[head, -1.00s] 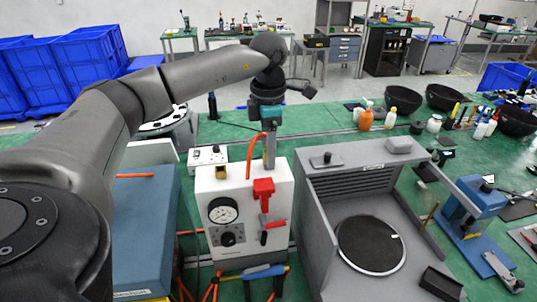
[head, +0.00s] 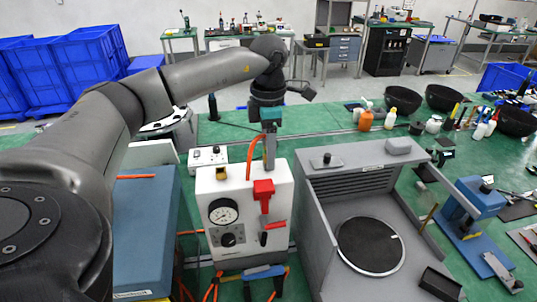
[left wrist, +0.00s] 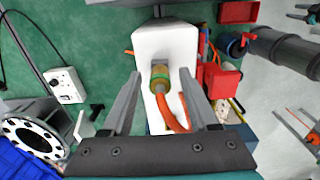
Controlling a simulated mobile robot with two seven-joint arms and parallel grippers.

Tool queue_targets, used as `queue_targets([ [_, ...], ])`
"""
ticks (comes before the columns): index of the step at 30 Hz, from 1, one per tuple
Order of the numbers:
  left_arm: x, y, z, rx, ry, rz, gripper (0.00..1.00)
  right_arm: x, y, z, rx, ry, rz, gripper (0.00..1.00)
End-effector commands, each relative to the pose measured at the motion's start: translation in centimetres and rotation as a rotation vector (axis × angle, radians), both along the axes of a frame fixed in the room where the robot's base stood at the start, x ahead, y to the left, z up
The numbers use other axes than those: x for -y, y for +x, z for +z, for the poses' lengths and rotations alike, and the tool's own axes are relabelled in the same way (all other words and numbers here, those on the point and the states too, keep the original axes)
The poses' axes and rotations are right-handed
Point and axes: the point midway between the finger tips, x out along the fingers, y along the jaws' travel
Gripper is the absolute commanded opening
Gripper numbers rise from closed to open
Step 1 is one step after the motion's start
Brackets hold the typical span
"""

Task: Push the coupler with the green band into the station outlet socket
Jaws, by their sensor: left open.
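The coupler (left wrist: 160,84) shows in the left wrist view as a brass-coloured fitting with a green band, at the top of the white station (left wrist: 160,45). An orange hose (left wrist: 174,118) leads from it. My left gripper (left wrist: 160,76) is open, with one finger on each side of the coupler and a gap to both. In the head view my left gripper (head: 270,163) points down over the station (head: 238,250), and the coupler cannot be made out there. The outlet socket is not clearly visible, so I cannot tell how deep the coupler sits. My right gripper is not in view.
The station's front bears a gauge (head: 223,211) and a red lever (head: 263,190). A grey cabinet with a round dark plate (head: 369,246) stands close on the right. A blue box (head: 146,225) is on the left. A small white switch box (head: 208,157) lies behind.

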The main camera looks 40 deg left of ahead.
Motion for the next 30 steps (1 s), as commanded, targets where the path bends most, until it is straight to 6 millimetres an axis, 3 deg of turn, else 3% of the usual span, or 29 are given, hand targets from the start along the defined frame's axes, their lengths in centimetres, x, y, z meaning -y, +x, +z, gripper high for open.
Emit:
queue_targets([
  [3,0.02,0.01,-0.03,0.0,0.0,0.0,0.59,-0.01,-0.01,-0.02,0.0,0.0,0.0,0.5],
  [19,0.02,0.01,-0.01,0.0,0.0,0.0,0.0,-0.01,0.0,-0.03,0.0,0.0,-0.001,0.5],
  [30,0.01,0.0,-0.01,0.0,0.0,0.0,0.0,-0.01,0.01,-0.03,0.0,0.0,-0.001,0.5],
])
